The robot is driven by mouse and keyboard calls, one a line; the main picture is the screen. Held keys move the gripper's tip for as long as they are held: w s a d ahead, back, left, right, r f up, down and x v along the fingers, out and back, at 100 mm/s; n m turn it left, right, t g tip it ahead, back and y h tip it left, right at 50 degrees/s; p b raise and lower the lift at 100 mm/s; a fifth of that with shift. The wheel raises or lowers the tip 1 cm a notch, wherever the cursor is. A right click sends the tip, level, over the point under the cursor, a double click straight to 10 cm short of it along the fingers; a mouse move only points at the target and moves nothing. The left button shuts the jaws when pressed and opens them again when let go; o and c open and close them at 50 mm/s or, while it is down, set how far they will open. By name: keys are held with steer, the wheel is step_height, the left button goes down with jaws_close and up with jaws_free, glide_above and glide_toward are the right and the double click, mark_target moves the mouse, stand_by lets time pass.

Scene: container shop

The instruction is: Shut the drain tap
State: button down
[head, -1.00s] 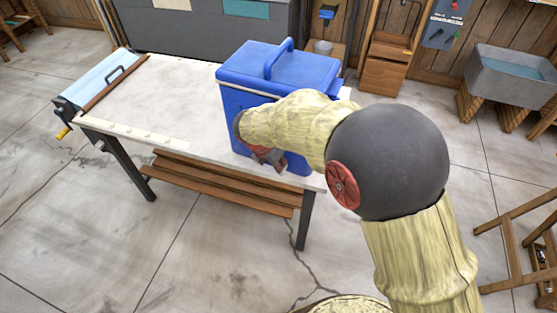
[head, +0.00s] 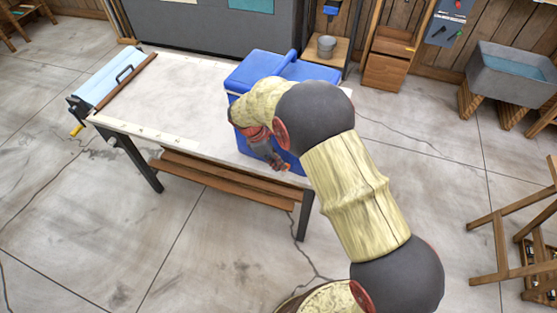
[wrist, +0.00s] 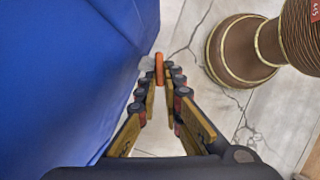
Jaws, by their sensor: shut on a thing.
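The blue cooler (head: 285,70) stands on the white-topped workbench, and its side fills the left of the wrist view (wrist: 60,80). The drain tap shows in the wrist view as an orange handle (wrist: 159,68) with a pale spout beside it, low on the cooler's side. My gripper (wrist: 160,82) is shut on the orange handle, its fingertips on either side of it. In the head view my gripper (head: 280,166) is against the cooler's front face, and the tap is hidden there. I cannot tell the tap's valve position.
The workbench (head: 180,95) has a clear top left of the cooler and wooden slats (head: 225,180) below. A grey basin (head: 510,75) stands at the back right. A wooden stand (head: 510,240) is at the right edge. The floor in front is open.

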steer(key=shift+w+m+g+p, duration=0.15)
steer(key=shift+m+g+p, duration=0.15)
steer(key=shift+m, duration=0.3)
steer(key=c, duration=1.9)
jaws_free()
steer(key=shift+r, duration=0.1)
steer(key=v, duration=1.1)
steer(key=shift+a+r, duration=0.15)
steer(key=shift+r, duration=0.25)
steer(key=shift+o, duration=0.3)
